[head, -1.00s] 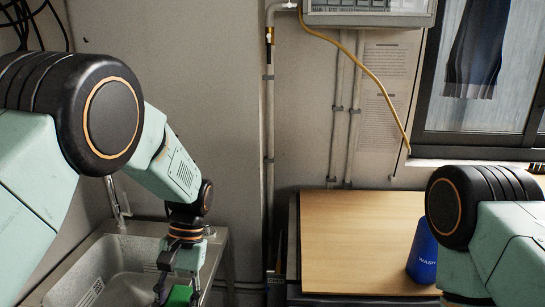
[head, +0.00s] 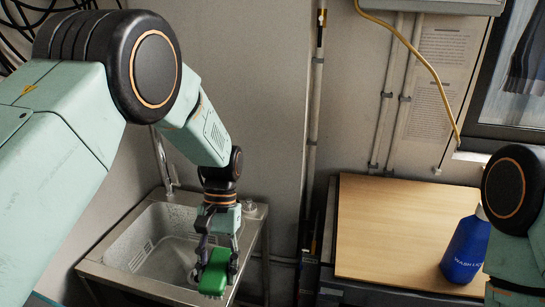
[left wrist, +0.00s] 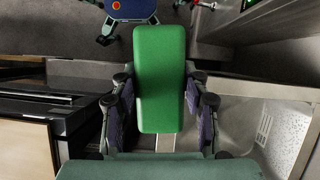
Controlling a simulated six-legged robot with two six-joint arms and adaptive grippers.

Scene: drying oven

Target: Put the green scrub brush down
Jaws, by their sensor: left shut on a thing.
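The green scrub brush (head: 214,274) is a green block held between the fingers of my left gripper (head: 216,262). In the head view it hangs over the front right part of the metal sink (head: 150,233). In the left wrist view the brush (left wrist: 160,80) fills the space between the two fingers of my left gripper (left wrist: 160,112), which is shut on it from both sides.
A wooden-topped table (head: 380,225) stands right of the sink, with a gap between them. A blue wash bottle (head: 466,249) stands near its right side. A tap (head: 165,165) rises behind the sink. The middle of the tabletop is clear.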

